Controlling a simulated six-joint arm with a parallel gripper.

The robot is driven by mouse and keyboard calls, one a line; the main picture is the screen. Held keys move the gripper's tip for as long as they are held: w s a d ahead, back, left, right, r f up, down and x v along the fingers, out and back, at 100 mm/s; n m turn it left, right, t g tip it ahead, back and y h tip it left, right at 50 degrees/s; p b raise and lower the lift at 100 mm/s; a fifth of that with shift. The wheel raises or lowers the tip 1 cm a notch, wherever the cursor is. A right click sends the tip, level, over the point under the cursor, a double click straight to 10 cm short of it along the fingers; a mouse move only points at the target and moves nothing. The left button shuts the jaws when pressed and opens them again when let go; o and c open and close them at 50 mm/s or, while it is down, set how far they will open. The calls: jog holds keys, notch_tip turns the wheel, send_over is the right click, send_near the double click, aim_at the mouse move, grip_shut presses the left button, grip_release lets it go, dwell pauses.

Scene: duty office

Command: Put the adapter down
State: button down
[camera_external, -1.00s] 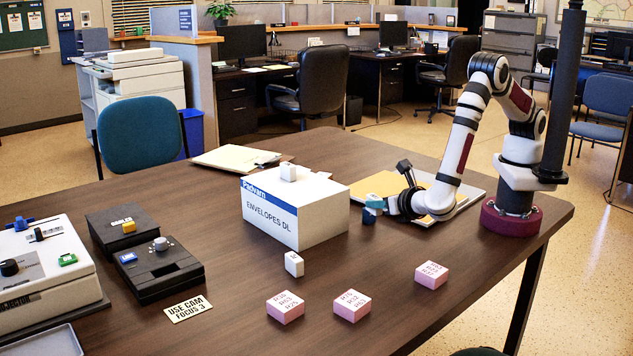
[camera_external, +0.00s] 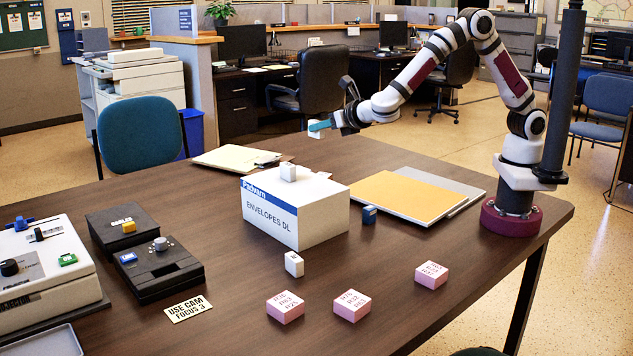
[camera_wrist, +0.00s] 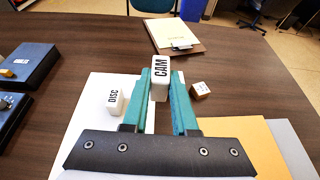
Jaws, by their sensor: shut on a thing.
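My gripper (camera_wrist: 160,88) is shut on a white block lettered CAM (camera_wrist: 160,66), which I take to be the adapter. In the external view my gripper (camera_external: 322,126) is raised well above the table, behind and to the right of the envelope box. The white envelope box (camera_external: 270,225) stands on the brown table (camera_external: 200,240). A white block lettered DISC (camera_wrist: 115,101) is on top of the box; it also shows in the external view (camera_external: 288,173).
A dark blue block (camera_external: 369,214) stands right of the box, a white block (camera_external: 293,264) in front. Pink blocks (camera_external: 351,305) lie at the front. A yellow folder (camera_external: 410,195) lies right, a clipboard (camera_external: 235,158) behind. Black units (camera_external: 158,268) stand left.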

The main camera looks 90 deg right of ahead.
jog(key=w+a+f, duration=0.1)
jog(key=a+f, duration=0.1)
jog(key=a, duration=0.1)
jog(key=w+a+f, duration=0.1)
jog(key=a+f, duration=0.1)
jog(key=a, duration=0.1)
jog(key=w+a+f, duration=0.1)
jog(key=a+f, duration=0.1)
jog(key=a, duration=0.1)
jog(key=shift+w, duration=0.3)
jog(key=shift+f, duration=2.05)
jog(key=c, duration=0.7)
grip_release()
